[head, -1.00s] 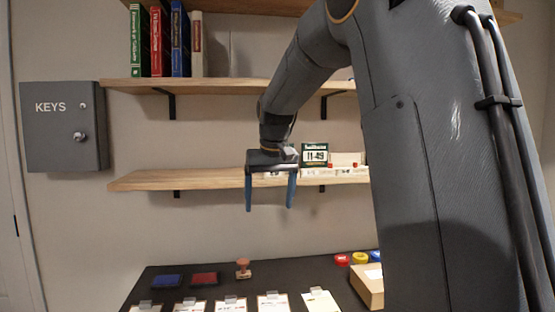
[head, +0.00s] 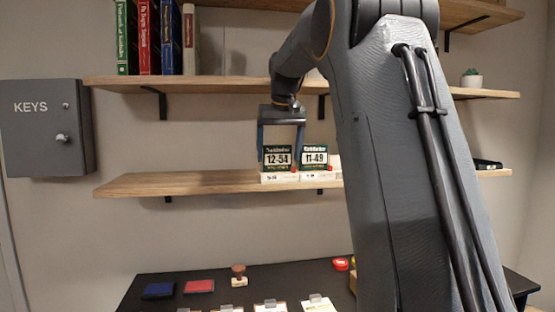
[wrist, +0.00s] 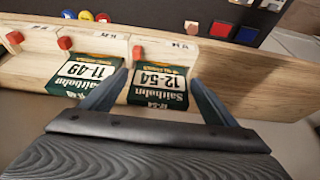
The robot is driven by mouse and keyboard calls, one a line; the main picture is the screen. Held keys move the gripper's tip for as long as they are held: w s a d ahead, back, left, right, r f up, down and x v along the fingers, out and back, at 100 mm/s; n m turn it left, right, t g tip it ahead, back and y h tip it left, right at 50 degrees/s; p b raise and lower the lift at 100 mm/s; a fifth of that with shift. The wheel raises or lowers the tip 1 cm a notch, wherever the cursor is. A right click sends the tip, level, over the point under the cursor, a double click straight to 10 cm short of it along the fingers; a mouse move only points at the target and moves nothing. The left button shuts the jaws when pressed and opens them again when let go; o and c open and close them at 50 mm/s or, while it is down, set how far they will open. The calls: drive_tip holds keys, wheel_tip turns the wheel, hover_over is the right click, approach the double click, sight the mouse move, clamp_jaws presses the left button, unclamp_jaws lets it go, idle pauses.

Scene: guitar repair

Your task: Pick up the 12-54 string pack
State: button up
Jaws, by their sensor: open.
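The 12-54 string pack (head: 277,158) is a green pack with a white label, standing on the middle shelf in a white labelled holder. It also shows in the wrist view (wrist: 160,84), between the two fingers. My gripper (head: 281,148) is open, its fingers pointing down from above, one on each side of the pack in the picture. In the wrist view my gripper (wrist: 148,88) has a blue finger at each side of the pack; I cannot tell whether either touches it.
The 11-49 pack (head: 314,158) stands close on the right. The middle shelf (head: 180,183) is bare to the left. The upper shelf (head: 225,84) holds books above. A grey key box (head: 47,127) hangs at left, and a dark table (head: 250,275) with stamps is below.

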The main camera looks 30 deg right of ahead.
sight(277, 161)
drive_tip(key=shift+p+x, duration=0.3)
drive_tip(key=shift+x, duration=1.1)
drive_tip(key=c, duration=0.8)
drive_tip(key=shift+r, duration=0.15)
